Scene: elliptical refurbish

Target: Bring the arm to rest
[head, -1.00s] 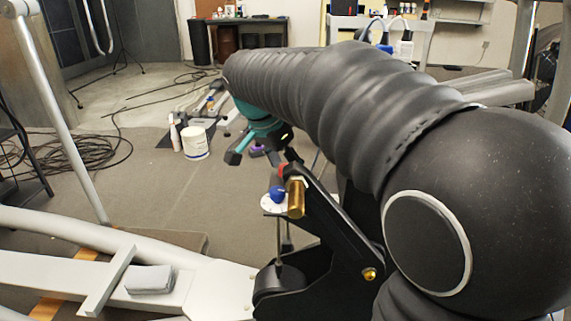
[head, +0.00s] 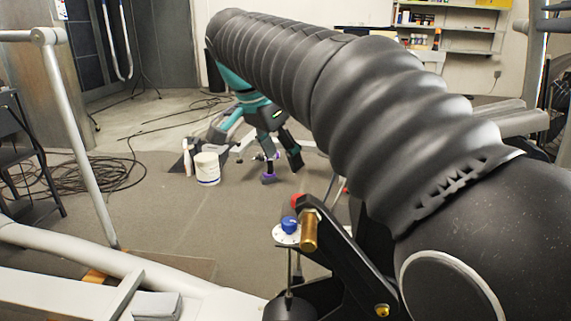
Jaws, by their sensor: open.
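My arm (head: 375,110), in a ribbed dark sleeve, reaches from the lower right to the upper middle of the head view. My gripper (head: 256,147), teal and dark, hangs below the arm's far end. Its fingers are spread apart, with nothing visible held between them. It appears in front of the floor area near a white tub (head: 207,168); I cannot tell its exact height. The wrist is partly hidden behind the sleeve.
A black lever with a brass bolt (head: 310,230) and a blue knob (head: 290,224) stand close below my arm. A pale frame (head: 150,272) crosses the lower left. Cables (head: 70,178) lie on the floor at left. The middle carpet (head: 190,225) is clear.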

